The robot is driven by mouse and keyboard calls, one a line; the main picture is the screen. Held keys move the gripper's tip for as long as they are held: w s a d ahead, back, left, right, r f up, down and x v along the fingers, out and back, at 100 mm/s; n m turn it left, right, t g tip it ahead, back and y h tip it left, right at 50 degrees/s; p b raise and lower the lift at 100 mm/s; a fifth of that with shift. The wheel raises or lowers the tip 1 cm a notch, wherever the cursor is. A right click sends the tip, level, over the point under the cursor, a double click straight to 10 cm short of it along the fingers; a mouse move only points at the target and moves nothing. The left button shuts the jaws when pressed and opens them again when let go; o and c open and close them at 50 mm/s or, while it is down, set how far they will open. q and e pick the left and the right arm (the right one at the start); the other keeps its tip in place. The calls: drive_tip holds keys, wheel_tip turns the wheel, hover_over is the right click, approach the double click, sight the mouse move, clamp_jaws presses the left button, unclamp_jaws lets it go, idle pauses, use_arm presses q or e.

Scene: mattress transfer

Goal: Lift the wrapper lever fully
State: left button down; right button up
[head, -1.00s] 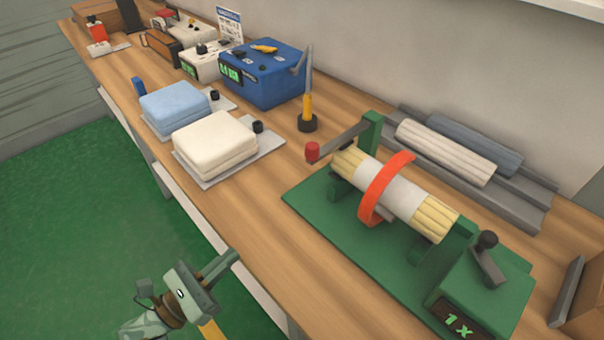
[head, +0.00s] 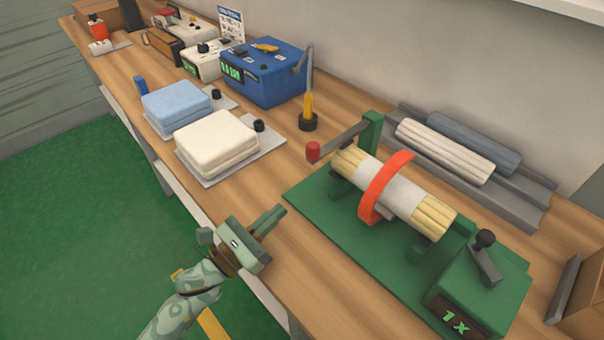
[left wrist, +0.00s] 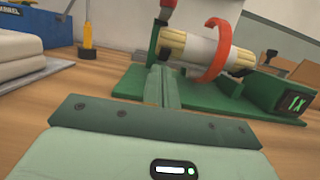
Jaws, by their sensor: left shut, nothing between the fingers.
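The green wrapper machine (head: 330,235) stands on the bench, holding a bundle of cream rods (head: 433,217) with a pale sleeve and an orange band (head: 383,187) around it. A grey lever (head: 341,141) with a red knob (head: 313,151) reaches out from the post at its left end. The red knob (left wrist: 169,4) is cut by the top edge of the left wrist view. A shorter crank with a black knob (head: 485,239) sits on the box marked 1X. My left gripper (head: 282,210) is shut and empty over the bench's front edge, apart from the machine and lever.
White (head: 216,139) and blue (head: 175,101) folded pads lie on plates to the left. A yellow-handled tool (head: 308,106) stands upright behind the red knob. A rack with rolls (head: 444,152) lies behind the machine. Bare bench (head: 251,191) lies between pads and machine.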

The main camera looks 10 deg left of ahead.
use_arm(q)
drive_tip(key=x, duration=0.7)
drive_tip(key=shift+w+d+r, duration=0.15)
drive_tip(key=shift+w, duration=0.2)
wheel_tip(320, 180, up, 4)
drive_tip(key=shift+w+d+p, duration=0.15)
drive_tip(key=shift+p, duration=1)
drive_tip(key=shift+r, duration=0.1)
